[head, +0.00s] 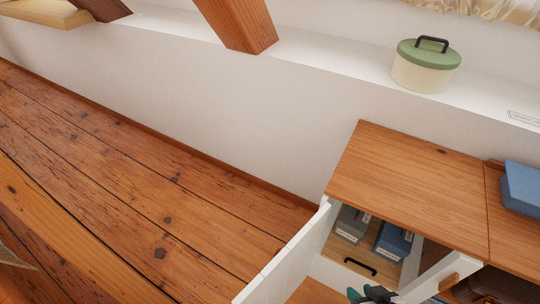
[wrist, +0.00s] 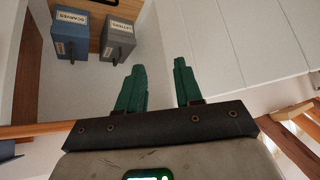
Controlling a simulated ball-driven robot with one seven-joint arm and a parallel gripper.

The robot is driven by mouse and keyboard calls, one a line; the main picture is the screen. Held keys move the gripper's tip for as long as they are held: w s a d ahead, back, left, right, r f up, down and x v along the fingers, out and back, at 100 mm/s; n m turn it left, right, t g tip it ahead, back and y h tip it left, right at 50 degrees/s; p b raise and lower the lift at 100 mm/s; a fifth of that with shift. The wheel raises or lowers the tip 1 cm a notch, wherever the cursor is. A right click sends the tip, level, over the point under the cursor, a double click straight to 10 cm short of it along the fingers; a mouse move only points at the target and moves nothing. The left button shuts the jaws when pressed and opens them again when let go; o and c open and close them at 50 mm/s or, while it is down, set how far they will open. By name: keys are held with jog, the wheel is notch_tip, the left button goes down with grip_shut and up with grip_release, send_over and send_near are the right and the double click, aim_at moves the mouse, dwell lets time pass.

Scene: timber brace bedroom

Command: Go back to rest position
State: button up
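My gripper (head: 371,294) shows at the bottom edge of the head view, in front of the open wooden cabinet (head: 410,180). In the wrist view its two green fingers (wrist: 160,85) are apart with nothing between them. A blue labelled box (wrist: 69,36) and a grey labelled box (wrist: 118,42) lie beyond the fingers, to the left. The same blue box (head: 394,240) and grey box (head: 352,222) stand inside the cabinet in the head view. The rest of my arm is mostly out of view.
A white open panel (head: 285,258) juts out left of the cabinet. A blue item (head: 521,186) lies on the cabinet's right side. A green-lidded pot (head: 425,68) stands on the white ledge. The plank floor (head: 130,170) at left is clear.

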notch_tip(320, 180, up, 7)
jog(key=s+d+g, duration=0.1)
jog(key=d+g, duration=0.1)
jog(key=d, duration=0.1)
jog(key=s+f+g+b, duration=0.2)
jog(key=s+f+b, duration=0.2)
jog(key=f+b, duration=0.85)
jog(key=s+d+f+g+h+b, duration=0.1)
jog(key=s+f+b, duration=0.3)
jog(key=f+b, duration=0.85)
jog(key=s+f+g+b, duration=0.2)
jog(key=s+f+b, duration=0.2)
jog(key=f+b, duration=0.85)
notch_tip(320, 180, up, 33)
jog(key=p, duration=3.8)
jog(key=shift+w+f+m, duration=0.2)
jog(key=shift+w+m, duration=0.1)
jog(key=shift+m, duration=0.1)
jog(key=shift+o, duration=0.2)
